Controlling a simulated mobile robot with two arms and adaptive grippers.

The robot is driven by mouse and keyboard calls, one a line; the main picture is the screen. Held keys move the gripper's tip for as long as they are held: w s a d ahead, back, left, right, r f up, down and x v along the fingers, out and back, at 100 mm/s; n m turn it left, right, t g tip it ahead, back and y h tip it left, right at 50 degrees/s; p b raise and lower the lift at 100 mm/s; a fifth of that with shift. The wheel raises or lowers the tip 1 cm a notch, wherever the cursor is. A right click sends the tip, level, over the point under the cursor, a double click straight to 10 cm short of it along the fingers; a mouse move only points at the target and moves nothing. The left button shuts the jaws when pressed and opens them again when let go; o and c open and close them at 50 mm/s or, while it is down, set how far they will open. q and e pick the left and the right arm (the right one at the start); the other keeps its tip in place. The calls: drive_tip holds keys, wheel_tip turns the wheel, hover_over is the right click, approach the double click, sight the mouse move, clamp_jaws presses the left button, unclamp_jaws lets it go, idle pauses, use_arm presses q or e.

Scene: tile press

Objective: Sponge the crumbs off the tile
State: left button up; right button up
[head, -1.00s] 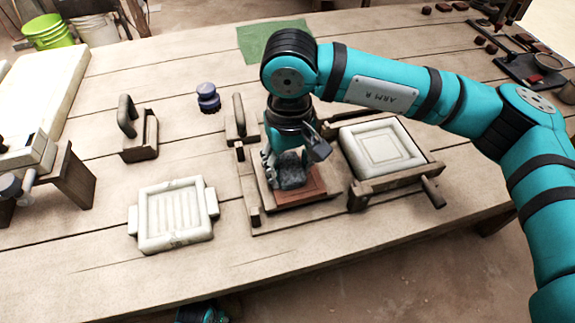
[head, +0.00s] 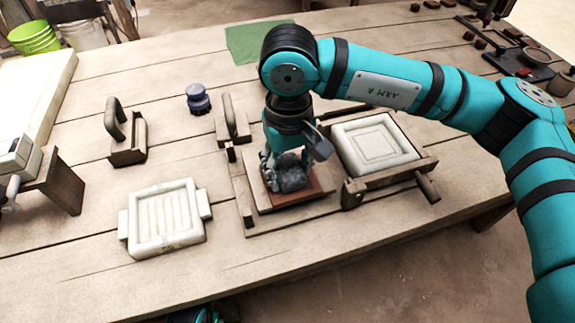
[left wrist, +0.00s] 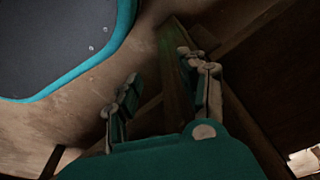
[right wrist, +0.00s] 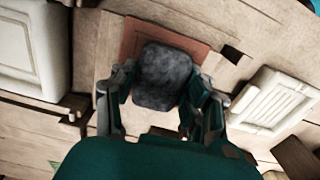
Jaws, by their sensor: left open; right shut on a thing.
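A dark grey sponge (head: 293,177) is held by my right gripper (head: 284,172) over the red-brown tile (head: 312,190). The right wrist view shows the sponge (right wrist: 163,76) between the two fingers of the right gripper (right wrist: 160,92), with the tile (right wrist: 146,36) beneath and beyond it. The sponge seems to lie on the tile, though its underside is hidden. I cannot make out any crumbs; the sponge and gripper cover much of the tile. My left gripper (left wrist: 160,95) is open and empty in the left wrist view, by wooden beams away from the tile.
A wooden press frame (head: 248,222) surrounds the tile, with a white mould (head: 375,145) hinged at its right. A ribbed white mould (head: 165,218) lies to the left. A wooden handled block (head: 128,152) and a dark blue knob-like object (head: 198,99) stand behind. The front left tabletop is clear.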

use_arm(q)
drive_tip(key=shift+w+r, duration=0.2)
drive_tip(key=shift+w, duration=0.1)
use_arm(e)
drive_tip(key=shift+r, duration=0.25)
drive_tip(key=shift+s+r+p, duration=0.4)
drive_tip(key=shift+r, duration=0.45)
drive_tip(key=shift+w+d+r+p, duration=0.15)
drive_tip(key=shift+r+p, duration=0.15)
drive_tip(key=shift+r, duration=0.35)
drive_tip(key=shift+w+r+p, duration=0.1)
drive_tip(key=shift+r+p, duration=0.15)
drive_tip(key=shift+r, duration=0.35)
drive_tip(key=r, duration=0.1)
drive_tip(key=r+p, duration=0.1)
drive_tip(key=shift+w+a+r, duration=0.2)
drive_tip(key=shift+w+r, duration=0.1)
drive_tip(key=shift+w, duration=0.05)
drive_tip(key=shift+s+r+p, duration=0.1)
drive_tip(key=shift+r+p, duration=0.2)
drive_tip(key=shift+r, duration=0.05)
use_arm(q)
wheel_tip(320, 180, down, 8)
drive_tip(key=s, duration=0.3)
drive_tip(key=shift+a, duration=0.45)
